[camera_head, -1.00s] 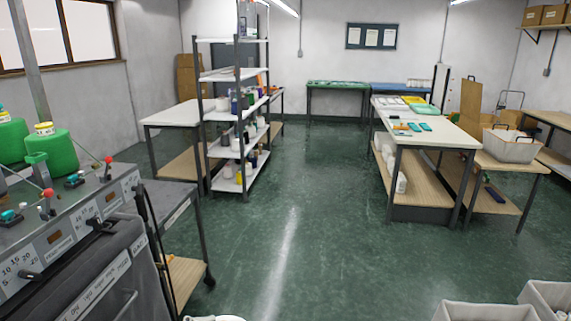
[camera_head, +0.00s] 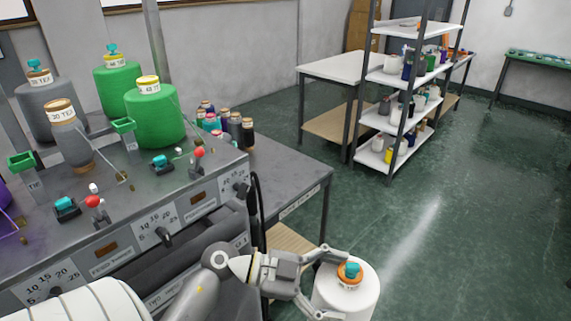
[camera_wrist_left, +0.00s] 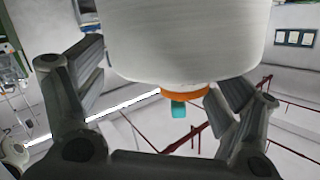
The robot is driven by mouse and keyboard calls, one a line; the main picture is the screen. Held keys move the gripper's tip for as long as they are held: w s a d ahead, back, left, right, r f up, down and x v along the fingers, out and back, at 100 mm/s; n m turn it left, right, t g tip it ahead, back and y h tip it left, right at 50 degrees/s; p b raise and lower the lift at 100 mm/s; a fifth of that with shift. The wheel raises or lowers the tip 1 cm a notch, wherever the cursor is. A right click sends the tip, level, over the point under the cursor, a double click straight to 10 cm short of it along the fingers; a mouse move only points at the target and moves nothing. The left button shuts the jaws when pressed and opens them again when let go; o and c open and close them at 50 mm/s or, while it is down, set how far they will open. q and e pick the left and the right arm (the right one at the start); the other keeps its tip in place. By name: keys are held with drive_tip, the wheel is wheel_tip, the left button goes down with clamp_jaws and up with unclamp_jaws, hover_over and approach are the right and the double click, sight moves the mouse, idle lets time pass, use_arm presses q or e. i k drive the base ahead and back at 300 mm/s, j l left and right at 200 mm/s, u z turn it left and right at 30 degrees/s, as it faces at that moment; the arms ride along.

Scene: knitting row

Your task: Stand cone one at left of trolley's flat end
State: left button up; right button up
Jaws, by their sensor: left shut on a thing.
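A large white cone (camera_head: 362,295) with an orange cap and a teal tip is held in my left gripper (camera_head: 337,286). The gripper's fingers are shut around its upper side, and the cone looks about upright over the floor, to the right of the grey machine. In the left wrist view the white cone (camera_wrist_left: 185,40) sits between both fingers (camera_wrist_left: 165,85), its orange and teal end pointing down the picture. A grey-topped bench or trolley (camera_head: 290,160) with a labelled edge and wooden lower shelf stands beyond the machine. My right gripper is out of view.
The grey knitting machine (camera_head: 190,190) carries green cones (camera_head: 157,118), grey cones (camera_head: 75,145) and red-knobbed levers. A shelf rack (camera_head: 395,110) stands behind; green floor (camera_head: 450,220) is clear at right.

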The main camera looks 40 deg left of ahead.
sight(262, 190)
drive_tip(key=i+u, duration=0.15)
drive_tip(key=i, duration=1.25)
drive_tip(key=i+u, duration=0.25)
drive_tip(key=i, duration=0.2)
drive_tip(key=i+l+u, duration=0.1)
drive_tip(key=i+u, duration=0.15)
drive_tip(key=i, duration=0.2)
drive_tip(key=i+l+u, duration=0.25)
drive_tip(key=i, duration=0.2)
drive_tip(key=i+j+u, duration=0.1)
drive_tip(key=u, duration=0.3)
drive_tip(key=i+u, duration=0.55)
drive_tip(key=u, duration=0.2)
drive_tip(key=i+l+u, duration=0.2)
drive_tip(key=u, duration=1.45)
